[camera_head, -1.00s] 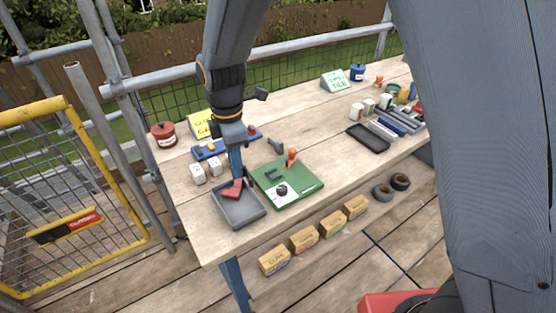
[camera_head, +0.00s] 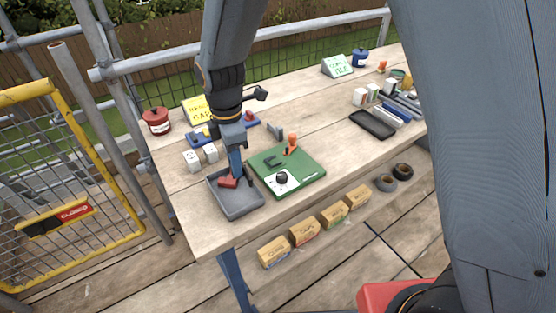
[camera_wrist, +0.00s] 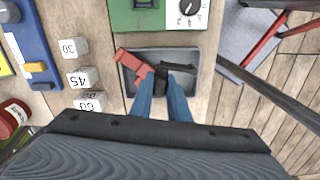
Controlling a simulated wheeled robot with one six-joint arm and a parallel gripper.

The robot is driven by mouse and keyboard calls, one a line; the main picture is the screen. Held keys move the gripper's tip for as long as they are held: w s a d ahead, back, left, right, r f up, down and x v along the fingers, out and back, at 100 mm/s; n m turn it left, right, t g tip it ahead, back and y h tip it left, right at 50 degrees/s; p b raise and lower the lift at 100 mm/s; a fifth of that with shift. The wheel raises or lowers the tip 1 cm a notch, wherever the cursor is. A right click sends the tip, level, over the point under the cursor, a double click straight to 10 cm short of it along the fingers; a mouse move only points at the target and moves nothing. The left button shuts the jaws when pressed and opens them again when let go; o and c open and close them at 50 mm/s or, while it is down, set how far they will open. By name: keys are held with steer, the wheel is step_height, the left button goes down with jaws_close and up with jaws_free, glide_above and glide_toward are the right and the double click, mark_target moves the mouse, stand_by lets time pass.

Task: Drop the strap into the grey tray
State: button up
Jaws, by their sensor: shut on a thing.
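The grey tray (camera_head: 236,208) sits at the near left corner of the table, and in the wrist view its rim (camera_wrist: 126,88) surrounds my fingertips. My gripper (camera_head: 238,180) points down over the tray, at or just above its floor; I cannot tell which. In the wrist view my gripper (camera_wrist: 162,78) has two blue fingers close together, with a red piece at the left tip. A dark piece, seemingly the strap (camera_wrist: 163,70), shows between the tips. It is small and partly hidden by the fingers, so its outline is unclear.
A green board (camera_head: 300,181) with a black knob and an orange piece lies right of the tray. White numbered blocks (camera_head: 192,159) stand behind it. A red pot (camera_head: 157,121) is at the back left. Cardboard boxes (camera_head: 305,231) stand below the table edge.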

steer(key=o, duration=0.9)
steer(key=shift+r+b, duration=0.85)
steer(key=shift+r, duration=3.1)
steer(key=s+d+f+m, duration=0.1)
steer(key=s+d+m, duration=0.2)
steer(key=d+m, duration=0.4)
steer(key=s+d+f+m, duration=0.2)
steer(key=d+m, duration=0.6)
steer(key=d, duration=0.4)
steer(key=s+d+f+m+t, duration=0.1)
steer(key=s+d+m, duration=0.3)
steer(key=d+m, duration=0.3)
steer(key=shift+s+d+f, duration=0.1)
steer(key=shift+d+f, duration=0.1)
steer(key=shift+d, duration=1.1)
